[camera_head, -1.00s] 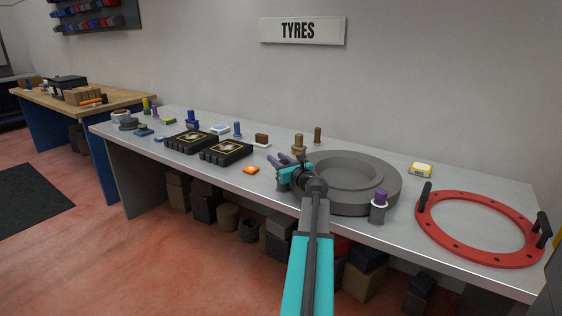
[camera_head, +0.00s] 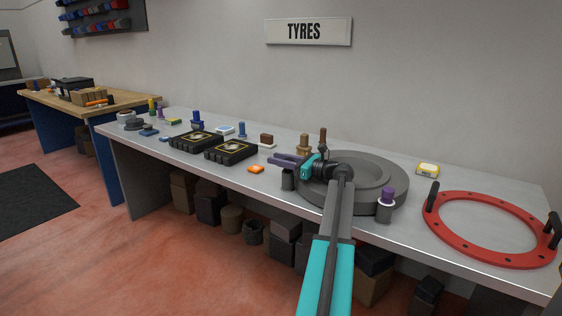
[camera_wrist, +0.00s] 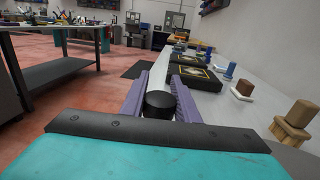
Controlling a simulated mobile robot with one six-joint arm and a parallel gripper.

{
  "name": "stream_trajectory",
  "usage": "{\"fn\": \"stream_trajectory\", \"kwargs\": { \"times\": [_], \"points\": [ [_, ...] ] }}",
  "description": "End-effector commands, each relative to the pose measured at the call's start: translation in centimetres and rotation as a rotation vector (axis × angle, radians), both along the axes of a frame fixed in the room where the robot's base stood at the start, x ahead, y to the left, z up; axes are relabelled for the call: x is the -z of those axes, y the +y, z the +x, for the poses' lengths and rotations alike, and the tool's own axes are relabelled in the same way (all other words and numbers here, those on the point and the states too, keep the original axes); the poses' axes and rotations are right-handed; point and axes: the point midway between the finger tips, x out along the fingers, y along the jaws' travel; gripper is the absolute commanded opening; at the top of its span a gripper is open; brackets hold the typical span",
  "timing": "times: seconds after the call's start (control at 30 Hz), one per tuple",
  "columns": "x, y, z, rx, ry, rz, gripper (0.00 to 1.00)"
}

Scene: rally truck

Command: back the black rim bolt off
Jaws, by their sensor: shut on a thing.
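The black rim bolt (camera_wrist: 160,104) shows as a round black top between the two purple jaws of my gripper (camera_wrist: 158,84) in the wrist view. My gripper (camera_head: 284,160) is shut on it. In the head view the jaws lie over a dark grey upright socket or post (camera_head: 288,181) at the left edge of the round grey rim (camera_head: 398,200). The jaws hide the bolt's top there. I cannot tell how deep the bolt sits. A purple-topped bolt (camera_head: 387,194) stands in a grey socket at the rim's right front.
A red ring (camera_head: 440,230) with black handles lies at the right. Black cases (camera_head: 230,151) and an orange block (camera_head: 256,169) lie to the left. A yellow-and-white block (camera_head: 428,169) lies behind the rim.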

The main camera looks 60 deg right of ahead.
Motion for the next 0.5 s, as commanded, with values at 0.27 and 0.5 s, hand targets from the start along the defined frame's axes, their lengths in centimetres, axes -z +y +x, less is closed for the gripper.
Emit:
{"fn": "stream_trajectory", "kwargs": {
  "times": [0.27, 0.5],
  "points": [
    [0.18, 0.12, -0.15, -0.031, 0.003, 0.001, 0.06],
    [0.19, 0.14, -0.17, -0.031, 0.003, 0.001, 0.06]
  ]
}}
